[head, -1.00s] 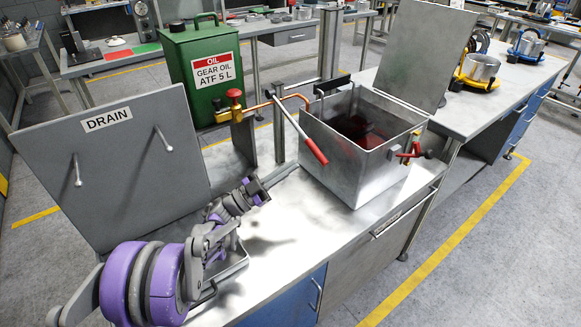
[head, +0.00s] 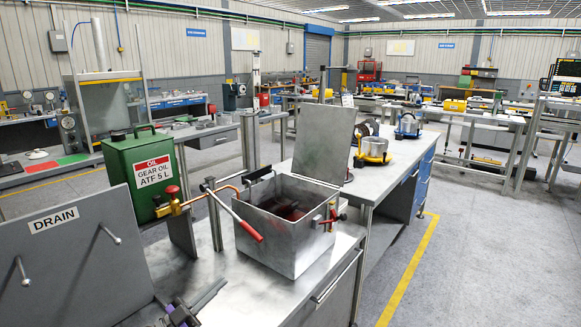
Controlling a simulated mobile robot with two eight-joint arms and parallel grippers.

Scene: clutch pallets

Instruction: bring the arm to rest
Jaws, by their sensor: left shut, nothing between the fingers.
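My left gripper (head: 182,314) shows at the bottom edge of the head view, low over the steel bench top in front of the drain panel. It is shut and empty. Only its front end and a grey-purple part of my arm show; the rest is cut off below. My right gripper is out of view.
An open steel box (head: 290,250) with dark red liquid stands on the bench (head: 180,262). A red-handled lever (head: 235,216), a green gear oil can (head: 140,172) and the DRAIN panel (head: 75,255) are close by. Open floor (head: 480,260) lies to the right.

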